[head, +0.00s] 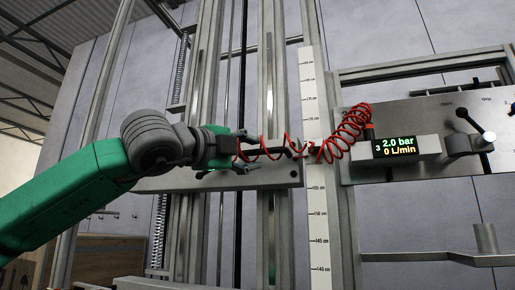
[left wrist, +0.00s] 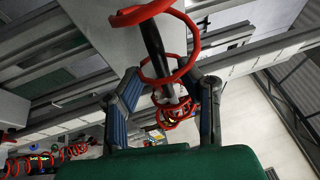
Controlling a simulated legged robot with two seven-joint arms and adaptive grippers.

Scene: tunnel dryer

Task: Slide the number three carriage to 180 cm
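The carriage shows as a grey horizontal plate (head: 282,177) across the vertical rails, beside the scale (head: 318,215), near its 155 to 160 marks. The display (head: 395,147) at the right reads 3, 2.0 bar and 0 L/min. My left gripper (head: 246,150) is at the carriage plate. In the left wrist view its fingers (left wrist: 164,82) are apart, with a dark bar (left wrist: 154,42) between them and gaps showing beside it. A red coiled hose (head: 330,145) runs from the gripper area to the display and partly hides the bar. My right gripper is not in view.
A grey panel (head: 440,112) with a lever (head: 475,122) stands right of the scale. A coil spring (head: 180,70) and vertical rails (head: 205,65) rise behind the arm. The scale continues above and below the carriage. A brown box (head: 105,258) is at lower left.

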